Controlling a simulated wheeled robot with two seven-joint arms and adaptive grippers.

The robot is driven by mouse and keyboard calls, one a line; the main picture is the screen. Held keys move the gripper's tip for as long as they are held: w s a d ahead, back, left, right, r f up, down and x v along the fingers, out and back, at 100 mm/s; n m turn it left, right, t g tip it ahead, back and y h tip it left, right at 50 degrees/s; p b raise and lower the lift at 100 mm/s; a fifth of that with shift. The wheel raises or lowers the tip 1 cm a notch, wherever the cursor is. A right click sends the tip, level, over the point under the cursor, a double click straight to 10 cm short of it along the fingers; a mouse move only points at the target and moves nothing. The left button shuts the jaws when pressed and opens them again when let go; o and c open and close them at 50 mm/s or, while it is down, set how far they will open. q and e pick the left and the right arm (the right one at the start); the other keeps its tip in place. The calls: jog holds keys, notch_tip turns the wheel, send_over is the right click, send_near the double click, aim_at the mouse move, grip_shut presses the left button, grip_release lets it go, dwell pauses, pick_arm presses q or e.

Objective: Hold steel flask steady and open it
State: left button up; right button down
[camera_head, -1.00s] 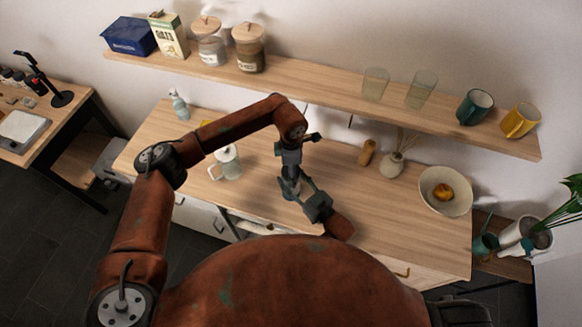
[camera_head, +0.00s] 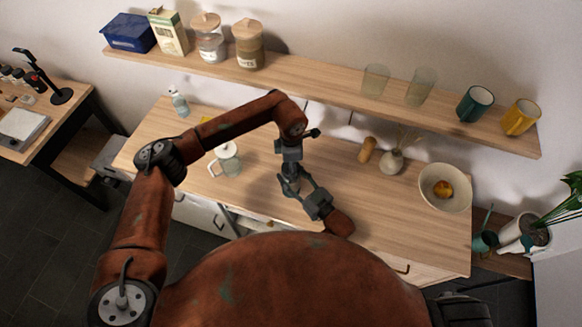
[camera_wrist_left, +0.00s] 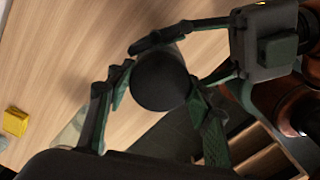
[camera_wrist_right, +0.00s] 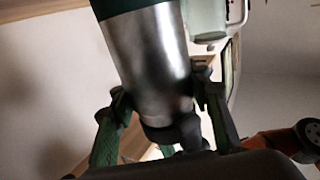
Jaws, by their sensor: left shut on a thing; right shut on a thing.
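The steel flask (camera_wrist_right: 155,60) has a brushed metal body with a dark green end, seen large in the right wrist view. My right gripper (camera_wrist_right: 163,105) is shut around its body, one finger on each side. In the left wrist view the round dark lid (camera_wrist_left: 160,80) shows from above. My left gripper (camera_wrist_left: 160,108) is shut on it, with fingers on both sides. In the head view my left gripper (camera_head: 290,178) and right gripper (camera_head: 305,192) meet over the table and hide most of the flask. Whether the lid has turned cannot be told.
A lidded glass mug (camera_head: 228,162) stands left of the grippers on the wooden table (camera_head: 400,225). A wooden shaker (camera_head: 367,150), a small vase (camera_head: 391,162) and a bowl (camera_head: 455,200) with an orange fruit stand right. A shelf (camera_head: 320,88) runs behind. The front right tabletop is clear.

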pick_arm(q)
jog(key=n, duration=0.5)
jog(key=shift+r, duration=0.25)
pick_arm(e)
jog(key=shift+f, duration=0.1)
dwell(0.3)
pick_arm(q)
jog(key=shift+r, duration=0.85)
jog(key=shift+r, duration=0.1)
jog(key=shift+r, duration=1.9)
pick_arm(e)
jog(key=c, duration=1)
grip_release()
